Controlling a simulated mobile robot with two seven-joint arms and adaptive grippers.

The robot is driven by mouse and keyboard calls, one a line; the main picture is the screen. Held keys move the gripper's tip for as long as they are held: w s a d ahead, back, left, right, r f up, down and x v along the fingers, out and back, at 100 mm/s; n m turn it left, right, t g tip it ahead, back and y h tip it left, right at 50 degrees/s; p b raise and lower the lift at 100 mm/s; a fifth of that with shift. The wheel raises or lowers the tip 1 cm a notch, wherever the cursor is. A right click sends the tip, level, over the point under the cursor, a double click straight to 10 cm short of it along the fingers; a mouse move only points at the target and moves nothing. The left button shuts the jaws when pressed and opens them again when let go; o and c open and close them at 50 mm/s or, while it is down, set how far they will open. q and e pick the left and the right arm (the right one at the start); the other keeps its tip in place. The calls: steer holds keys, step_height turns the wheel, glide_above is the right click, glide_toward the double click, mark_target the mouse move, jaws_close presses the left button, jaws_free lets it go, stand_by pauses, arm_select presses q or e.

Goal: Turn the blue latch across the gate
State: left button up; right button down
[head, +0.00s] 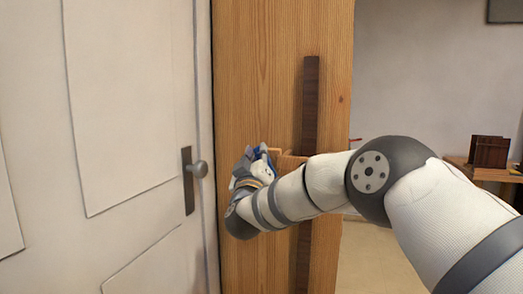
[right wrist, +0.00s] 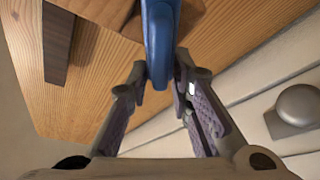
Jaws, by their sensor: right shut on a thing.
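The blue latch (right wrist: 159,38) reaches down between the fingertips of my right gripper (right wrist: 160,80) in the right wrist view. The fingers are shut on its end. In the head view my right gripper (head: 254,168) is up against the wooden gate panel (head: 255,60), and only small bits of the blue latch (head: 262,150) show beside it. My wrist and fingers hide the rest of the latch, so its exact angle cannot be told in the head view. My left gripper is not in view.
A white door (head: 120,110) with a grey knob (head: 198,169) stands close on the left of the panel. A dark vertical strip (head: 311,100) runs down the panel. A table (head: 485,173) stands far right.

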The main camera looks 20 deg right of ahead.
steer(key=shift+w+a+f+n+g+y, duration=0.15)
steer(key=shift+f+n+g+y, duration=0.4)
steer(key=shift+n, duration=1.6)
steer(key=shift+w+a+f+n+g+y, duration=0.1)
steer(key=shift+a+f+n+g+y, duration=0.2)
steer(key=shift+n+y, duration=1.15)
steer(key=shift+w+a+f+n+g, duration=0.15)
steer(key=shift+f+n+g, duration=0.35)
steer(key=shift+n, duration=2.3)
steer(key=shift+d+r, duration=0.1)
steer(key=c, duration=1.7)
jaws_free()
steer(key=shift+o, duration=0.2)
steer(key=shift+s, duration=0.1)
steer(key=v, duration=1.2)
